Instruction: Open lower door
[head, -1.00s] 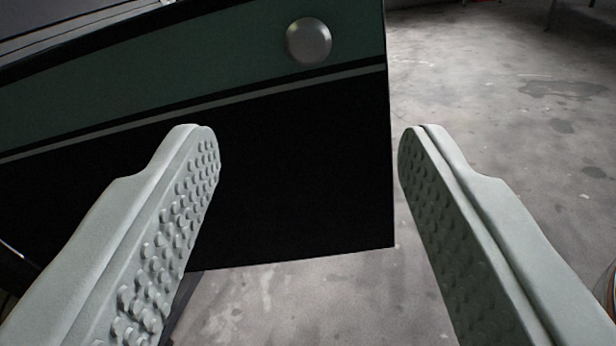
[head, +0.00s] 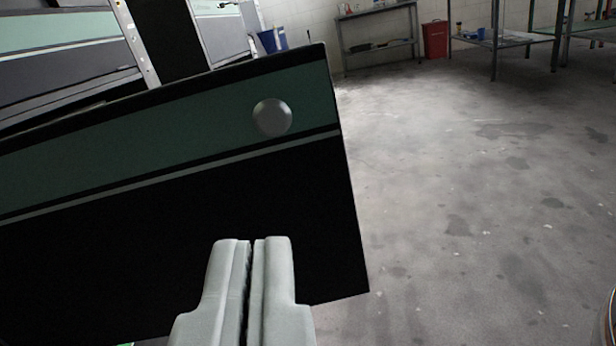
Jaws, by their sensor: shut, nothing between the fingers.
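The lower door (head: 180,235) is a dark panel with a green band and a thin grey stripe. It stands swung out from the cabinet, its free edge towards the right. A round grey knob (head: 272,117) sits on the green band near that edge. My gripper (head: 252,240) is shut and empty, in front of the door's black lower part, below the knob. I cannot tell whether its fingertips touch the door. The door hides most of the space behind it.
The cabinet (head: 75,70) with its metal uprights is at the upper left. A blue bin (head: 272,40), a metal shelf (head: 378,42) and a red bin (head: 435,40) stand along the back wall. Metal tables (head: 497,42) are at the back right.

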